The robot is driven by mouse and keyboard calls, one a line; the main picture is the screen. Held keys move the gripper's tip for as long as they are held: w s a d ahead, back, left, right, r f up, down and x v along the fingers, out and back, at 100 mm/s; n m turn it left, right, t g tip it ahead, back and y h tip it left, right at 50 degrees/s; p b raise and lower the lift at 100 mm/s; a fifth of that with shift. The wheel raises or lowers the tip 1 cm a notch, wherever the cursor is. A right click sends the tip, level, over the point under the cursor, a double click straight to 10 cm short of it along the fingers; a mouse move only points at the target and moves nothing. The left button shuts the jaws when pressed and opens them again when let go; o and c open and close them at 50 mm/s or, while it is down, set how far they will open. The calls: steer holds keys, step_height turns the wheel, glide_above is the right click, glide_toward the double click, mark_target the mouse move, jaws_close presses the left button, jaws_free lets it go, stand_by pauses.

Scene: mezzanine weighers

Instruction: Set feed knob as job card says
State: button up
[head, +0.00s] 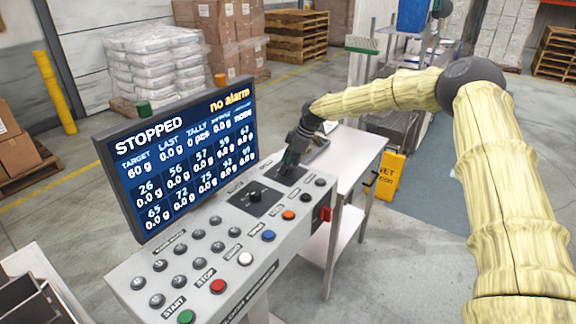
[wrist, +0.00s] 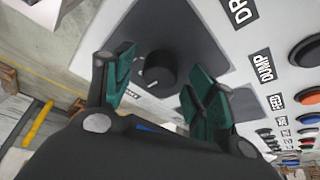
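A round black knob (wrist: 155,70) with a pale pointer mark sits on a dark square plate in the wrist view. My gripper (wrist: 160,85) has its green-padded fingers spread on either side of it, with gaps showing. In the head view my gripper (head: 287,172) is over the far dark plate of the grey control panel (head: 215,262) and hides the knob there. A second black knob (head: 254,196) is on the nearer plate. The knob labels are too small to read. The screen (head: 180,150) reads STOPPED, no alarm, target 60 g. I cannot make out a job card.
Several buttons line the panel, including green START (head: 186,317), red STOP (head: 218,286) and an orange one (head: 289,215). A red switch (head: 326,214) is on the panel's right side. A white table (head: 350,160) stands behind. A yellow wet-floor sign (head: 388,175) is beyond it.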

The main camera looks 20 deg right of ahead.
steer(key=shift+a, duration=0.2)
steer(key=shift+r, duration=0.25)
steer(key=v, duration=1.1)
steer(key=shift+d+r, duration=0.2)
steer(key=shift+d, duration=0.1)
